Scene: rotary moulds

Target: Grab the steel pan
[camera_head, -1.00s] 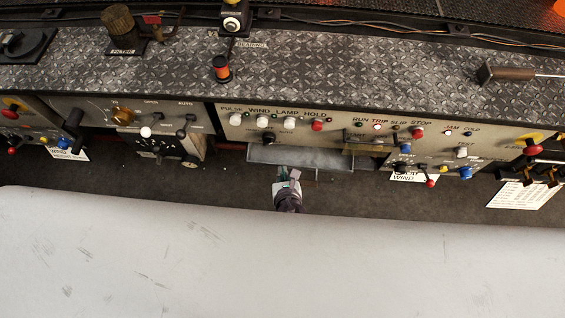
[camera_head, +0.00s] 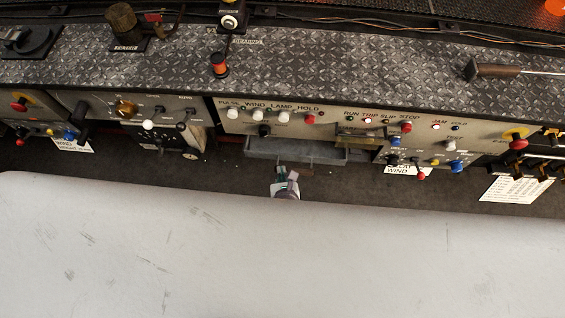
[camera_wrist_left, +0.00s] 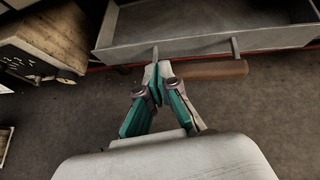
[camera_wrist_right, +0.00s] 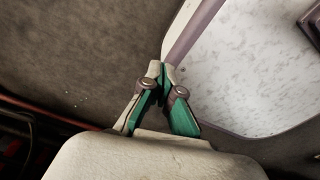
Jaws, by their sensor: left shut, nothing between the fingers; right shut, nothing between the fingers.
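The steel pan (camera_head: 296,150) is a shallow grey metal tray under the middle of the console. In the left wrist view the pan (camera_wrist_left: 195,28) spans the top, with a brown bar handle (camera_wrist_left: 212,72) on two metal posts at its front. My left gripper (camera_head: 287,173) is just in front of the pan. In the left wrist view its shut, empty fingertips (camera_wrist_left: 158,70) lie by the handle's left end; whether they touch is unclear. My right gripper (camera_wrist_right: 161,68) is shut and empty over the dark floor, and is not seen in the head view.
The console front (camera_head: 330,122) above the pan carries several knobs, lamps and buttons. A lever box (camera_head: 167,137) stands left of the pan, and a lower panel with coloured knobs (camera_head: 432,155) stands right of it. Dark floor lies in front of the pan.

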